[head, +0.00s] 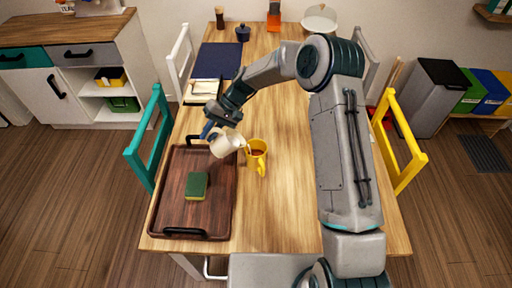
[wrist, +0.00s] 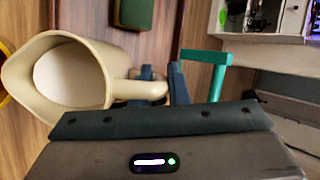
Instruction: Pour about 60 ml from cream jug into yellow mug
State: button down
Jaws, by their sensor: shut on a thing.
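The cream jug (head: 225,143) is held by its handle in my gripper (head: 211,132) and is tilted to the right, its spout close to the yellow mug's rim. In the wrist view the jug (wrist: 75,78) shows pale cream inside, and my gripper (wrist: 160,85) is shut on the handle. The yellow mug (head: 257,150) stands upright on the table just right of the tray, with something brown inside. A sliver of the mug (wrist: 4,92) shows at the left edge of the wrist view. I cannot tell clearly whether cream is flowing from the spout.
A wooden tray (head: 167,212) with black handles lies to the left, with a green sponge (head: 197,186) on it. The table (head: 285,210) right of the mug is clear.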

jog(key=shift+d+r+y, duration=0.45)
jog(key=shift+r+y, duration=0.15)
jog(key=shift+r, duration=0.1)
dwell(1.5)
jog(key=a+f+h, duration=0.2)
jog(key=f, duration=0.1)
jog(key=shift+a+f+h, duration=0.15)
jog(key=shift+a+h, duration=0.25)
jog(key=shift+d, duration=0.15)
